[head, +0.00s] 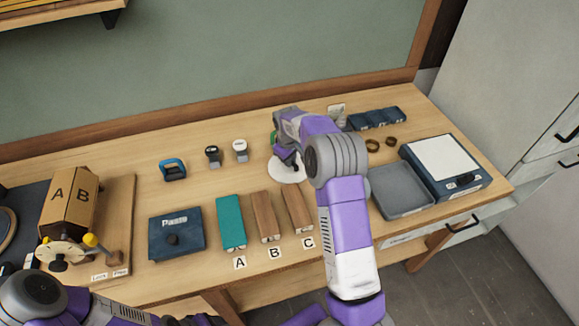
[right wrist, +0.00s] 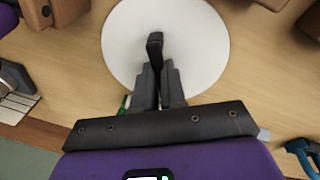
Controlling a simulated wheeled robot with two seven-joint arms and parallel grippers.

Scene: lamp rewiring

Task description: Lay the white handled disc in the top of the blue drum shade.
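The white disc (head: 287,173) is in the middle of the table in the head view, partly covered by my right arm. In the right wrist view the white disc (right wrist: 195,40) is seen from above, with a dark upright handle (right wrist: 155,44) near its middle. My right gripper (right wrist: 158,85) has its fingers close on both sides of the handle and looks shut on it. Whether the disc touches the table is unclear. I cannot make out a blue drum shade in either view. My left arm shows at the lower left of the head view; its gripper is not visible.
Wooden and teal blocks (head: 231,222) stand by cards A, B and C. A dark blue box (head: 176,232) and a blue handled piece (head: 173,168) are left of them. A grey tray (head: 399,192) and a blue device (head: 447,168) stand right. A boxed fixture (head: 69,200) stands far left.

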